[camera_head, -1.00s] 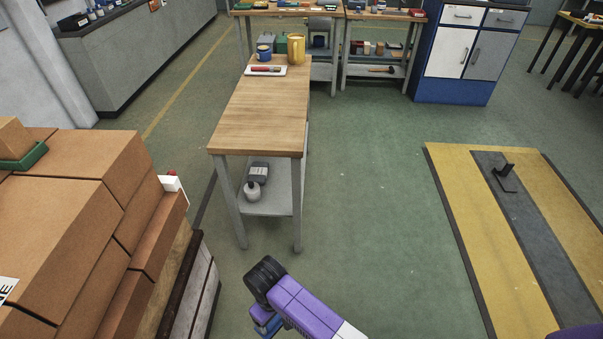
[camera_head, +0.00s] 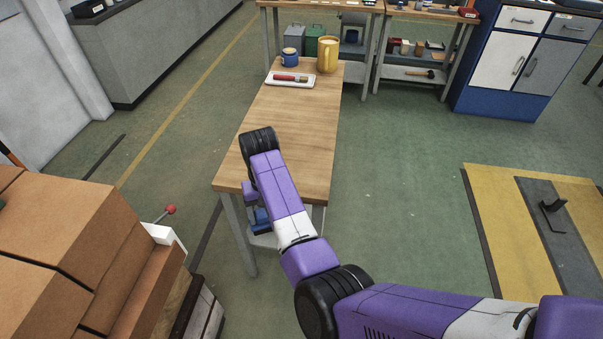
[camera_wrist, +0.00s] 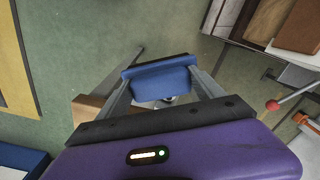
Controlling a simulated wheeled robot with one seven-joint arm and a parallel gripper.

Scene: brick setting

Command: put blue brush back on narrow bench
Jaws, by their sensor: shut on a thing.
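The blue brush (camera_wrist: 160,84) is held between the two grey fingers of my gripper (camera_wrist: 163,90) in the wrist view. In the head view the blue brush (camera_head: 262,219) shows as a small blue patch below my wrist, by the near left end of the narrow bench. The narrow bench (camera_head: 300,125) has a bare wooden top, grey legs and a lower shelf. My forearm covers part of its near end. I cannot tell the exact height of the brush against the bench top.
Stacked brown boxes (camera_head: 70,240) are at the left. A red-knobbed lever (camera_head: 171,210) rises beside them.

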